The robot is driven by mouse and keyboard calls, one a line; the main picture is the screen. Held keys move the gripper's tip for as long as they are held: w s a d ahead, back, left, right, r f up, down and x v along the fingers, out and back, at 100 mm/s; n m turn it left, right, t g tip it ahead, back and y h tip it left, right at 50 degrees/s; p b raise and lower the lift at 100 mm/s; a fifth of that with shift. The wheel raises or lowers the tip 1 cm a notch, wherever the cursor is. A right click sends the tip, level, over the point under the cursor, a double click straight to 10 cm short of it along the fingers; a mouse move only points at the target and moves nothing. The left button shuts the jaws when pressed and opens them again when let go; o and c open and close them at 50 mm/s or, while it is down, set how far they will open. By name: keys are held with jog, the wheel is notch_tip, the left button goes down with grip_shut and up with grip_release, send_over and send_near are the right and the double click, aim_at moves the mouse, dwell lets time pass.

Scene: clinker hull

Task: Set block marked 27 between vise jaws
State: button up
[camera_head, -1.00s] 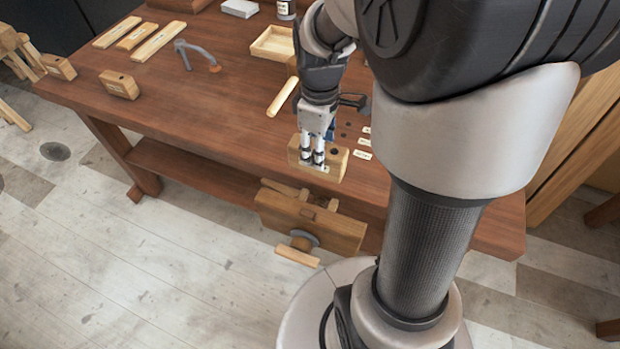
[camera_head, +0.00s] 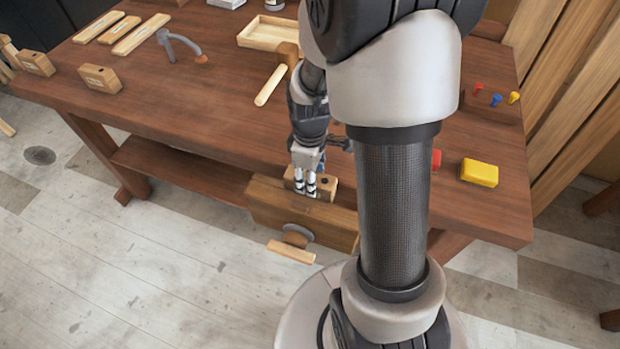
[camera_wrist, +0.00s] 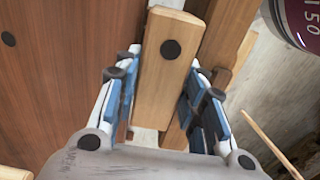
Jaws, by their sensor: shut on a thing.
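The wooden block (camera_head: 326,184) is held at the front edge of the bench, over the vise. Its marking cannot be read. My gripper (camera_head: 311,188) points down and is shut on it. In the wrist view the block (camera_wrist: 166,75), with a dark round spot on top, lies between the blue-padded fingers (camera_wrist: 165,105). The wooden vise (camera_head: 282,210) is on the bench front, its bar handle (camera_head: 291,252) sticking out below. Parts of the vise (camera_wrist: 228,32) show beside and below the block in the wrist view. I cannot tell whether the block's lower part is inside the jaw gap.
Two other labelled blocks, a nearer one (camera_head: 101,79) and a farther one (camera_head: 37,63), stand at the bench's left. A yellow box (camera_head: 479,172) is at right.

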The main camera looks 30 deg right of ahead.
jog(key=shift+r, duration=0.1)
jog(key=o, duration=1.3)
notch_tip(320, 180, up, 12)
jog(key=p, duration=0.4)
jog(key=s+a+r+m+t, duration=0.1)
jog(key=s+a+r+m, duration=0.1)
jog(key=s+a+r, duration=0.1)
jog(key=s+a+r+m+t, duration=0.2)
jog(key=s+a+r+m, duration=0.1)
jog(key=s+r, duration=0.3)
jog(key=s+a+r+m+t, duration=0.1)
jog(key=s+a+r+m, duration=0.1)
jog(key=s+a+r, duration=0.2)
jog(key=shift+s+a+r+m+t, duration=0.3)
jog(key=shift+a+r, duration=0.05)
jog(key=shift+r, duration=0.15)
